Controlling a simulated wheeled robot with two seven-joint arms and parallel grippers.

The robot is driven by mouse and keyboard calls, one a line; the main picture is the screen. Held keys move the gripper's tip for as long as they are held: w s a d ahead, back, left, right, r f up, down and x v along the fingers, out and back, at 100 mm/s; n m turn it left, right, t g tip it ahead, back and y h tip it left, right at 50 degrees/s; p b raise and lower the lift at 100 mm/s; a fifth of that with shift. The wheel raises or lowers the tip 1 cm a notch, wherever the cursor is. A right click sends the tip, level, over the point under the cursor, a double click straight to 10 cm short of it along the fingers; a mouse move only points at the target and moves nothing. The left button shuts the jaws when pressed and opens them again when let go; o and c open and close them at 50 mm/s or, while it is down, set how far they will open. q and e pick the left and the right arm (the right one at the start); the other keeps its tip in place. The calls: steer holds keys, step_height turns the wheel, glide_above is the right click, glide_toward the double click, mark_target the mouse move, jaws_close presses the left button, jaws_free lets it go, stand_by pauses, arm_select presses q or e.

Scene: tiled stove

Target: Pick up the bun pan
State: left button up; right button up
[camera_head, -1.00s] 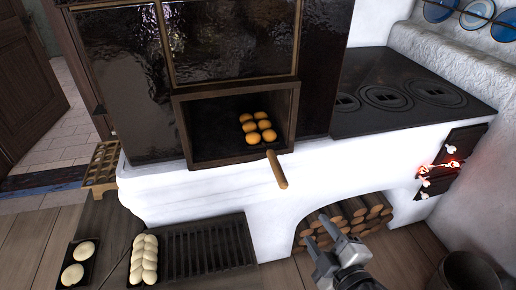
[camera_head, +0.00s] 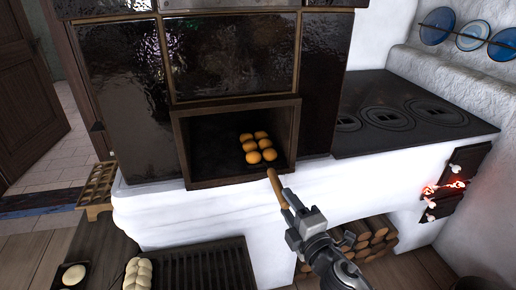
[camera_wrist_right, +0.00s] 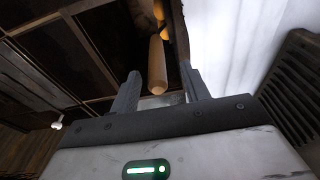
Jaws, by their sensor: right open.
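The bun pan holds several golden buns (camera_head: 258,147) inside the open oven niche (camera_head: 210,150) of the tiled stove. The dark pan itself is hard to make out against the niche floor. Its wooden handle (camera_head: 276,187) sticks out over the front edge of the niche. My right gripper (camera_head: 288,202) is at the outer end of the handle. In the right wrist view the handle (camera_wrist_right: 157,66) shows between the two spread fingers (camera_wrist_right: 160,90), with a gap on each side. Some buns (camera_wrist_right: 160,12) show beyond it. My left gripper is not in view.
A black stovetop (camera_head: 405,112) lies to the right, above a small firebox with glowing red parts (camera_head: 443,188). Firewood (camera_head: 372,235) is stacked below. A slatted dark rack (camera_head: 205,268), a braided loaf (camera_head: 138,274) and a pan with pale dough (camera_head: 74,275) are at the lower left.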

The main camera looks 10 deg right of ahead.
mark_target(280, 188)
steer(key=x, duration=0.5)
steer(key=shift+w+r, duration=0.1)
steer(key=shift+r, duration=0.15)
steer(key=shift+c, duration=0.4)
jaws_close()
steer(key=shift+r, duration=0.1)
steer(key=shift+r, duration=0.1)
